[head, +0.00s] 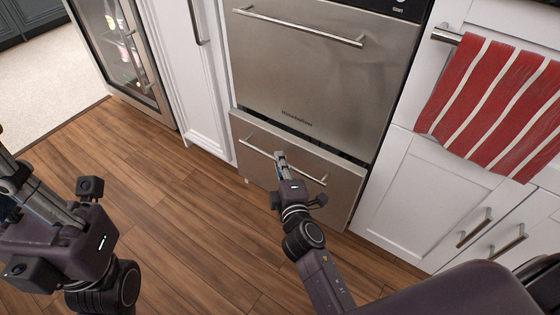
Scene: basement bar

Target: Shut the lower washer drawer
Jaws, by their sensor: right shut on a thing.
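The lower washer drawer (338,192) is a stainless steel front under a larger upper drawer (310,75). It stands a little way out, with a dark gap along its top edge. Its bar handle (254,147) runs across the front. My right gripper (281,158) is shut on the handle near its middle and hides part of it. My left gripper (22,180) is at the left edge, above the floor and far from the drawer. Its fingers are partly cut off, so its opening is unclear.
White cabinets (400,205) with bar handles flank the washer on the right, and a red-and-white striped towel (490,105) hangs there. A white cabinet (187,75) and a glass-door cooler (122,50) stand to the left. The wooden floor (150,180) in front is clear.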

